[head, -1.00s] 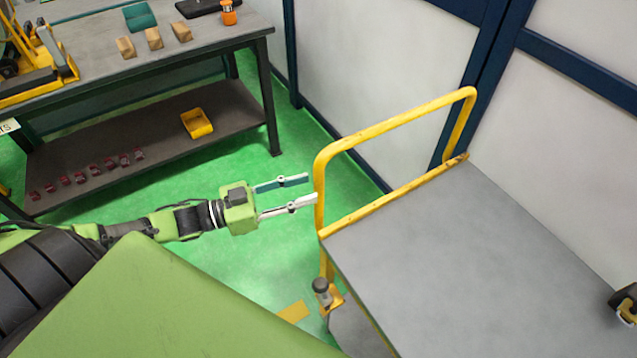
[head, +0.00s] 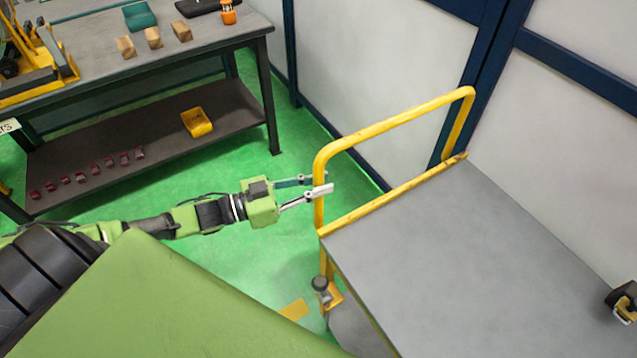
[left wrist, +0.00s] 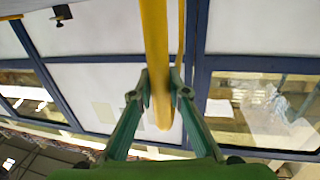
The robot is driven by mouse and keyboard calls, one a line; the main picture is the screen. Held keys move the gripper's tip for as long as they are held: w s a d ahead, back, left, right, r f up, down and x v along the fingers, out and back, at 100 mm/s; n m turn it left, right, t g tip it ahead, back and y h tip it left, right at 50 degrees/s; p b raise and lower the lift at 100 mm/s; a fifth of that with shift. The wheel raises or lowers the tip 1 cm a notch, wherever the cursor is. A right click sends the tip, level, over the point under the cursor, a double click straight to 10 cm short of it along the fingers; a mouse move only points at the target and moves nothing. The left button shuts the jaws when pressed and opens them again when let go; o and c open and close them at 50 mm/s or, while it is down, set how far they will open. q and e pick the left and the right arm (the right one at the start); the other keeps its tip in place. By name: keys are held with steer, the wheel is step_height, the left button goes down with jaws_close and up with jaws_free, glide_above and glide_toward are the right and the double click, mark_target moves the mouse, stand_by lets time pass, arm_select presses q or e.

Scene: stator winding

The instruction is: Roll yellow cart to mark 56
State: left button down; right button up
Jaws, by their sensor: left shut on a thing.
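The yellow cart stands at the right of the head view, with a grey deck (head: 470,260) and a yellow tube handle (head: 390,124) at its far left end. My left gripper (head: 322,186) reaches in from the left and is shut on the near upright of that handle. In the left wrist view the yellow tube (left wrist: 156,60) runs down between the two fingers (left wrist: 158,90), which press on it from both sides. My right gripper is out of view. No mark reading 56 can be made out.
A workbench (head: 200,48) with wooden blocks and a lower shelf stands at the upper left. A yellow bin (head: 197,122) sits on the shelf. White wall panels (head: 385,60) with blue posts stand close behind the cart.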

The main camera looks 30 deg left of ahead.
arm_select(q)
steer(key=shift+s+d+p, duration=0.4)
steer(key=shift+d, duration=0.3)
steer(key=c, duration=1.9)
jaws_free()
steer(key=shift+a, duration=0.15)
steer(key=v, duration=1.2)
steer(key=shift+w+f, duration=0.1)
steer(key=shift+f, duration=0.05)
